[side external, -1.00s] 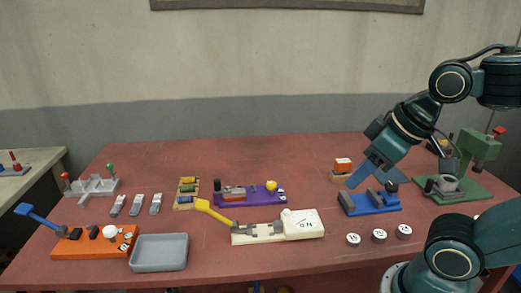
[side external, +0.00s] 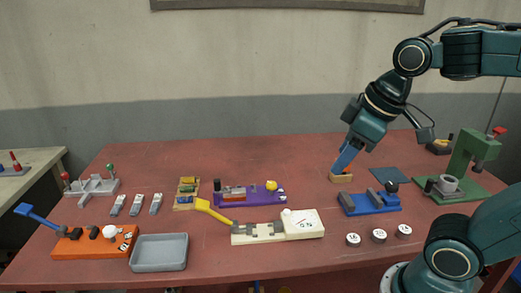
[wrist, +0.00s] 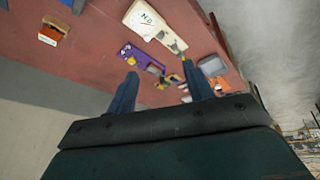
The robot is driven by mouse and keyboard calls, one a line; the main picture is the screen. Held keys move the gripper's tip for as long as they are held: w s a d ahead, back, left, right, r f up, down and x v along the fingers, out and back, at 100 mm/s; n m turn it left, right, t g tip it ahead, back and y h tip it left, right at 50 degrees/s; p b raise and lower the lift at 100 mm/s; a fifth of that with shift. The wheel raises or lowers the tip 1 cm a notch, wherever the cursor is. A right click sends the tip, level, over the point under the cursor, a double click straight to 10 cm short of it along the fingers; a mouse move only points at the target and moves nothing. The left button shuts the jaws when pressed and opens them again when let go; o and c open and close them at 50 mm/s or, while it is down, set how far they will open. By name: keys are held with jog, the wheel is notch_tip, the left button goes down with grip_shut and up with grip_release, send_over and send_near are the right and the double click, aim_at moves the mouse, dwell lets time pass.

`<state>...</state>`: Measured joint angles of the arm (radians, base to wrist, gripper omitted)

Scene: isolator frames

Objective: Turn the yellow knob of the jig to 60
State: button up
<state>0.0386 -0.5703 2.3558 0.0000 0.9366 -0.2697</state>
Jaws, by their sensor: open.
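The purple jig (side external: 250,197) sits on the red table, left of my gripper. Its yellow knob (side external: 271,185) stands at its right end, and a dark knob is at its left end. My gripper (side external: 343,163) is up and to the right of the jig, in front of a small wooden block as seen here. In the wrist view the purple jig (wrist: 138,56) and the yellow knob (wrist: 153,69) show beyond my open, empty gripper (wrist: 162,88). The knob's markings are too small to read.
A cream fixture with a yellow lever (side external: 305,224) lies in front of the jig. A blue fixture (side external: 370,202) and several round pucks stand to the right. A grey tray (side external: 159,252) is at front left. The table behind the jig is clear.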

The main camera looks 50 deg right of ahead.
jog(key=w+d+n+g, duration=0.1)
jog(key=w+d+n, duration=0.1)
jog(key=w+n, duration=0.35)
jog(key=n+g, duration=0.4)
jog(key=n, duration=0.6)
send_over(272, 183)
notch_tip(272, 183, down, 9)
jog(key=shift+a, duration=0.1)
jog(key=shift+f, duration=0.1)
notch_tip(272, 183, down, 14)
jog(key=shift+r, duration=0.15)
jog(key=shift+c, duration=0.2)
jog(key=c, duration=0.9)
